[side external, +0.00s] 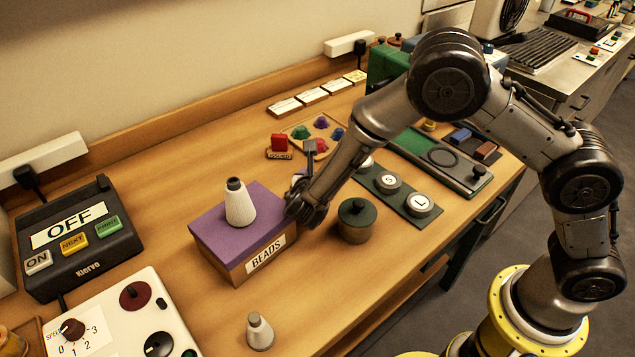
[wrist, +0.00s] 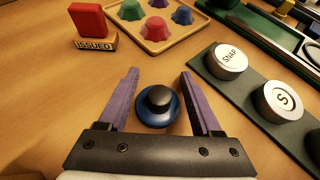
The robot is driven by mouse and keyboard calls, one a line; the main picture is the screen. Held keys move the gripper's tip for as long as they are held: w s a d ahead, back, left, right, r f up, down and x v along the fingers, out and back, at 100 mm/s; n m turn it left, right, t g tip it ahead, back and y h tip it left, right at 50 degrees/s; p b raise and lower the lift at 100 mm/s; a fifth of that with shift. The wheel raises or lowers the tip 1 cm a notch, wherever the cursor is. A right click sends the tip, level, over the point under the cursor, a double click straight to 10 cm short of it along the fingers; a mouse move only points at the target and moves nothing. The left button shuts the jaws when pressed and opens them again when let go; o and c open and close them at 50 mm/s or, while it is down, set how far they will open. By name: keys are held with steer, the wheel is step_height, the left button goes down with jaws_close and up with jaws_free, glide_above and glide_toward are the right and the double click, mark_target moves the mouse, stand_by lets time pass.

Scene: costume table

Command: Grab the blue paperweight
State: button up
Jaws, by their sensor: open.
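The blue paperweight (wrist: 174,112) is a round blue disc with a black knob on top. In the wrist view it sits on the wooden table between the two purple-grey fingers of my gripper (wrist: 160,76). The fingers are open, with a visible gap on each side of it. I cannot tell how high the fingers are above the table. In the side view my gripper (side external: 304,202) is low beside the purple-lidded BEADS box, and I cannot make out the paperweight there.
The BEADS box (side external: 221,243) carries a white cone (side external: 240,207). A green-lidded pot (side external: 354,229) stands right of my gripper. A red ISSUED stamp (wrist: 90,22), a tray of coloured pieces (wrist: 152,42) and a green button strip (wrist: 246,92) lie around it.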

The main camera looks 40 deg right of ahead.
steer(key=shift+c, duration=0.3)
jaws_close()
steer(key=shift+w+r, duration=0.1)
steer(key=shift+r, duration=0.1)
